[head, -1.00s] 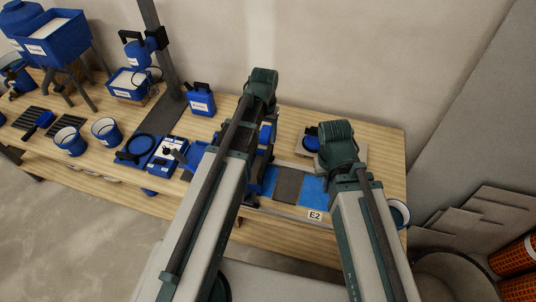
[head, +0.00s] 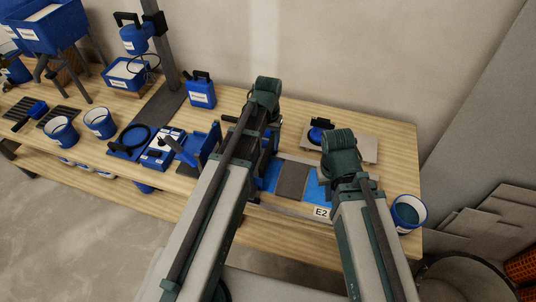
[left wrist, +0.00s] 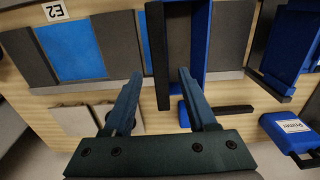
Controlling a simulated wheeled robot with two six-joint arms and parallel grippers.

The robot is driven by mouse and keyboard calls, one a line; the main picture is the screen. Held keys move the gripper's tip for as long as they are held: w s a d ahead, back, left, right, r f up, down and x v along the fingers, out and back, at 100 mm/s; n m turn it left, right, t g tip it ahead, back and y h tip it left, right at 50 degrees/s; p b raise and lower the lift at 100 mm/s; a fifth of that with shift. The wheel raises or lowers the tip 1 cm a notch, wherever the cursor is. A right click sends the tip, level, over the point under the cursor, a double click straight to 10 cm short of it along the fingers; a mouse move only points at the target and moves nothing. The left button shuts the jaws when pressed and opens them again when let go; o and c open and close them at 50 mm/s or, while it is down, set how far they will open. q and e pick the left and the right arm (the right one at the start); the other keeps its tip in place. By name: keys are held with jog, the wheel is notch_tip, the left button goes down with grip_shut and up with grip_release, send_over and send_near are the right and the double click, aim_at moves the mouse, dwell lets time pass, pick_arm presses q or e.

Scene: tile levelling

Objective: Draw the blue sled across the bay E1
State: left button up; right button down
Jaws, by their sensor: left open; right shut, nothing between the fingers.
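The blue sled (left wrist: 200,70), a blue frame with a dark bar (left wrist: 158,55) along its side, stands over the bay strip in the left wrist view. In the head view my left arm hides most of it. My left gripper (left wrist: 158,90) is open, its fingers at the near end of the dark bar, with nothing clearly gripped. It shows from above in the head view (head: 265,95), fingertips hidden. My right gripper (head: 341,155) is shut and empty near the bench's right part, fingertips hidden. The bay label E2 (head: 321,211) is readable; no E1 label is visible.
A blue angled piece (head: 200,145) stands left of the sled. A grey slab (head: 355,145) with a blue tool (head: 320,130) lies behind my right gripper. A blue bucket (head: 408,213) stands at the bench's right end. A blue canister (head: 200,92) stands at the back.

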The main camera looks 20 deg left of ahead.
aim_at(268, 150)
pick_arm(q)
notch_tip(268, 150, down, 3)
jog(key=shift+f+b, duration=0.1)
jog(key=shift+b, duration=1)
pick_arm(e)
notch_tip(268, 150, down, 3)
jog(key=shift+f, duration=0.1)
pick_arm(q)
grip_shut()
dwell(0.3)
